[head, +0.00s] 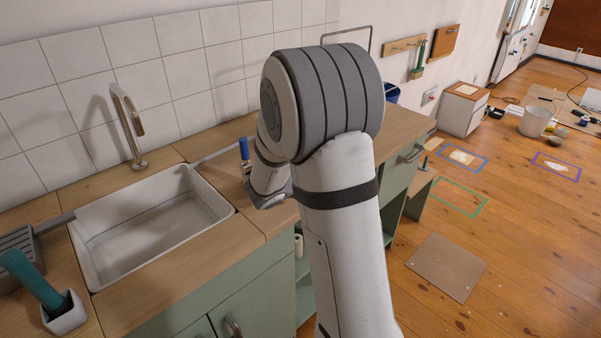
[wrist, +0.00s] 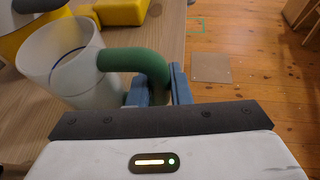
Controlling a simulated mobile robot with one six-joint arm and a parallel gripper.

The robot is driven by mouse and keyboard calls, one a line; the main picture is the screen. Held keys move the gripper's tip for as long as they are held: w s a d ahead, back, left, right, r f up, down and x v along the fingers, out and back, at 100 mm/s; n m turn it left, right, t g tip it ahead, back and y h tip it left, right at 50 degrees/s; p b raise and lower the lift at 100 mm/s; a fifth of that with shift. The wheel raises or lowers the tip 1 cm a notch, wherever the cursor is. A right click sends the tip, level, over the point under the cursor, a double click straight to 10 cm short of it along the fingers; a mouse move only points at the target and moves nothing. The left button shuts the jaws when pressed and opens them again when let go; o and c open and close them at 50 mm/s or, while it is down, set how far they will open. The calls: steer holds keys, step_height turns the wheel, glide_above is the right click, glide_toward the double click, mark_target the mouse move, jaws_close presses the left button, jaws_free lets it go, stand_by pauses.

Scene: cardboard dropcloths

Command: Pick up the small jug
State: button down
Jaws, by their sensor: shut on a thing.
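The small jug (wrist: 62,62) shows at the upper left of the wrist view. It has a whitish, translucent body with an open top and a thick green handle (wrist: 135,61) on its right side. My gripper (wrist: 160,88) has its blue fingers shut on the lower part of this handle. In the wrist view the jug appears over the wooden worktop (wrist: 165,40); whether its base touches the top is hidden. In the head view my arm hides the jug.
A white sink (head: 85,245) with a tall tap (head: 128,125) lies left of my arm in the head view. Yellow objects (wrist: 122,11) stand behind the jug. A brown cardboard sheet (head: 447,266) lies on the open wooden floor at right.

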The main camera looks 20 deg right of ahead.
steer(key=shift+r, duration=0.15)
steer(key=shift+r+p, duration=0.7)
steer(key=shift+r, duration=4.15)
